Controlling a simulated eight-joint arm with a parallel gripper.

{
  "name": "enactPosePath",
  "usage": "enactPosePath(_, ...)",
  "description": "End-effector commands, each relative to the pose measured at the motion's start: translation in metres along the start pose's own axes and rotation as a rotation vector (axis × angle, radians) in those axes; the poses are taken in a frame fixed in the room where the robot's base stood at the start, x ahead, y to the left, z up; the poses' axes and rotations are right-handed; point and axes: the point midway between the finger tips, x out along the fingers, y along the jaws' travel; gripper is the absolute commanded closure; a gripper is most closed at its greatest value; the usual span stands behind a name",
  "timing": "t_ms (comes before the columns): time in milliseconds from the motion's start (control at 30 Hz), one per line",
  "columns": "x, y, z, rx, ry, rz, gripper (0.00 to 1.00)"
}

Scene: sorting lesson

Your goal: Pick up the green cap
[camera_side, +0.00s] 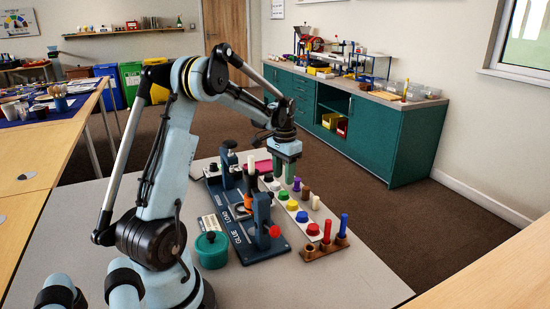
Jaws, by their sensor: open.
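My gripper (284,170) points down from my arm, above the far part of the row. Its two green fingers are apart, and I see nothing held between them. The fingertips look a little higher than the green cap in the picture. I cannot tell how large the gap is or whether they are straight over it.
A blue cap (302,216) and a red cap (313,229) continue the row nearer the camera. A blue fixture (262,215) stands left; a wooden peg holder (322,250) stands in front.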

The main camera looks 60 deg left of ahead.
Motion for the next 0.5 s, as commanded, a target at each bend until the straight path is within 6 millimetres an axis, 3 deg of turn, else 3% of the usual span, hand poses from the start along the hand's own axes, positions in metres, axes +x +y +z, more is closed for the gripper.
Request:
enactPosePath(167, 0.011, 0.001, 0.0, 0.0, 0.0, 0.0, 0.56)
enactPosePath(500, 0.053, 0.002, 0.0, 0.0, 0.001, 0.0, 0.56)
